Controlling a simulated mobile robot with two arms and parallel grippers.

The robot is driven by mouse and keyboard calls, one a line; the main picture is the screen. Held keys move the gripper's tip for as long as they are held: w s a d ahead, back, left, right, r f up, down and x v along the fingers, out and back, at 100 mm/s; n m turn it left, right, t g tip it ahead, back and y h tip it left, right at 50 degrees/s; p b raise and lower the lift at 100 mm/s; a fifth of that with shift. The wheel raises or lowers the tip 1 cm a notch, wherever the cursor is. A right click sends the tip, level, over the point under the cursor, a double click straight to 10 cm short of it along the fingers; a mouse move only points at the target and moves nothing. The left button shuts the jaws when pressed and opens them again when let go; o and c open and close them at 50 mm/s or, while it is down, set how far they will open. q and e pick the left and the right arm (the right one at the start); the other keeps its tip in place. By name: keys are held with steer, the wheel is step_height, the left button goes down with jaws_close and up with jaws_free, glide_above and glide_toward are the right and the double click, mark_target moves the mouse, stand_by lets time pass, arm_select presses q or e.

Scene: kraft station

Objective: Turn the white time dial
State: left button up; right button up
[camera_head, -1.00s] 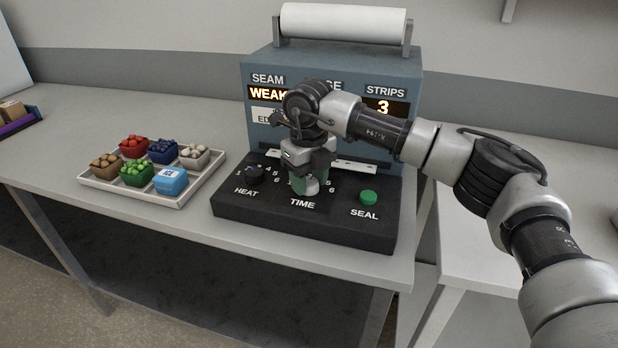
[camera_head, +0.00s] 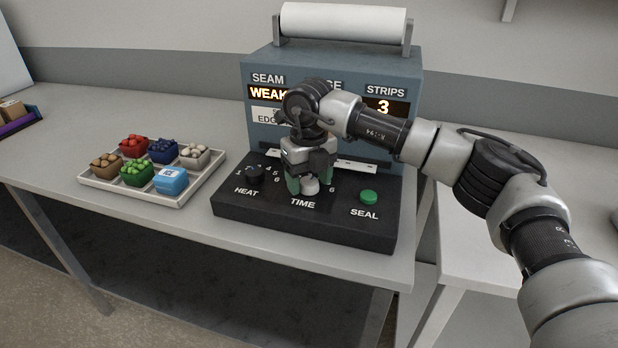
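The white time dial (camera_head: 310,186) is on the black control panel (camera_head: 235,208), above the word TIME. It is partly hidden by my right gripper (camera_head: 310,181). The gripper points down over the dial, with one green-tipped finger on its left and one on its right. The fingers look closed against the dial's sides with no clear gap. The dial's pointer and some scale numbers are hidden. My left gripper is not in view.
A black heat dial (camera_head: 254,174) is left of the time dial, and a green seal button (camera_head: 368,196) is right of it. The blue-grey machine (camera_head: 330,62) stands behind, its displays reading WEAK and 3. A white tray (camera_head: 185,199) of small baskets is at left.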

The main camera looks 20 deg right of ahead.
mark_target(309, 181)
steer(key=shift+o, duration=0.2)
steer(key=shift+r, duration=0.1)
step_height(309, 181, up, 11)
steer(key=shift+f, duration=0.2)
steer(key=shift+f, duration=0.1)
stand_by(0.5)
